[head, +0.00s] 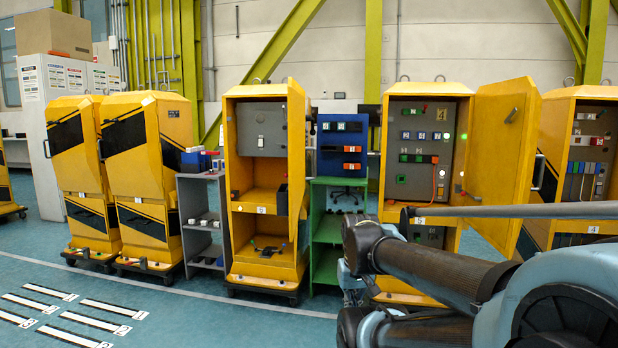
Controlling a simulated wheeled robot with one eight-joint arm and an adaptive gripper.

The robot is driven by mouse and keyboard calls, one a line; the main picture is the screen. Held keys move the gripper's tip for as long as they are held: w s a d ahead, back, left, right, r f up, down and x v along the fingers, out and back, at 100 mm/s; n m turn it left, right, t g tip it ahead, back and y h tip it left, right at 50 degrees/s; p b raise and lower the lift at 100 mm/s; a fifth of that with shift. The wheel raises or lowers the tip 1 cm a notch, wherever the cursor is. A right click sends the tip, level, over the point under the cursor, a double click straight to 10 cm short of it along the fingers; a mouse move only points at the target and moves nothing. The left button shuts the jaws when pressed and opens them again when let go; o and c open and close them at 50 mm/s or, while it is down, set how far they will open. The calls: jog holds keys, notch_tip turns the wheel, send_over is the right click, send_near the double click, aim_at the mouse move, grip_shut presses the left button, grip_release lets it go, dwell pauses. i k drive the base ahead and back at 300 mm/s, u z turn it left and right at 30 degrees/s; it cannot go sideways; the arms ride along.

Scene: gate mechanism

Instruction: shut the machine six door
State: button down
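A yellow cabinet (380,200) right of centre has its front open, showing a grey panel with switches and green lights. Its yellow door (505,140) stands wide open, swung out to the right, with a dark handle on the face turned to me. The small number label under the panel is too small to read surely, so I cannot confirm that this is machine six. My arm crosses the lower right, in front of this cabinet's lower part. A grey jointed part low by the green shelf may be my gripper (353,285); its fingers are mostly hidden.
Another yellow cabinet (245,240) left of centre also has its door (297,150) open. A green shelf (327,225) with a blue panel box (342,145) stands between them. A further open cabinet (590,125) is at the right edge. Clear floor (200,315) lies at front left.

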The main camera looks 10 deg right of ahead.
aim_at(290, 195)
jog(key=u, duration=0.05)
jog(key=i, duration=1)
jog(key=z, duration=0.05)
